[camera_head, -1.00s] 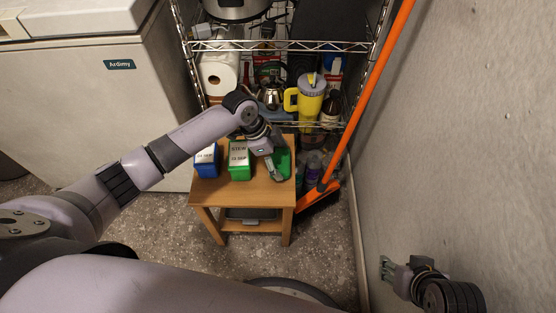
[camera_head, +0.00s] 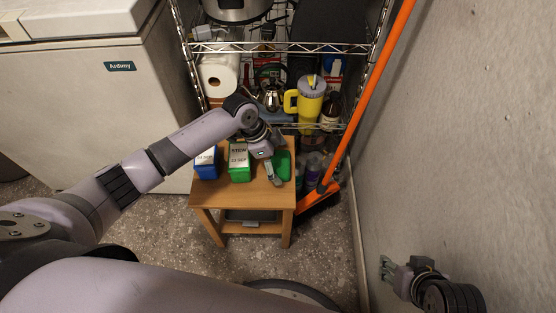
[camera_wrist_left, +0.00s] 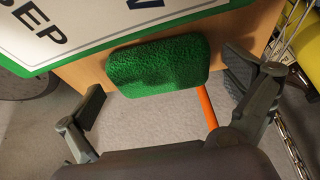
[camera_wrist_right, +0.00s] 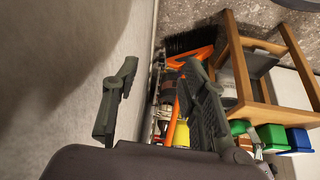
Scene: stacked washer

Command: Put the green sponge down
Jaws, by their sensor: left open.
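The green sponge (camera_head: 282,163) lies on the right part of the small wooden table (camera_head: 240,197), beside the green container (camera_head: 239,172). My left gripper (camera_head: 275,180) is at the sponge, over the table top, with its fingers apart. In the left wrist view the sponge (camera_wrist_left: 158,66) shows between the two spread fingers (camera_wrist_left: 165,98), with a gap to each. My right gripper (camera_head: 388,270) is far from the table, by the right wall. The right wrist view shows its fingers (camera_wrist_right: 155,105) apart with nothing held.
A blue container (camera_head: 206,163) stands left of the green one. A wire shelf (camera_head: 285,46) with a yellow tumbler (camera_head: 309,103) and other goods stands behind the table. An orange broom (camera_head: 362,105) leans at the right. A white freezer (camera_head: 95,110) is at the left.

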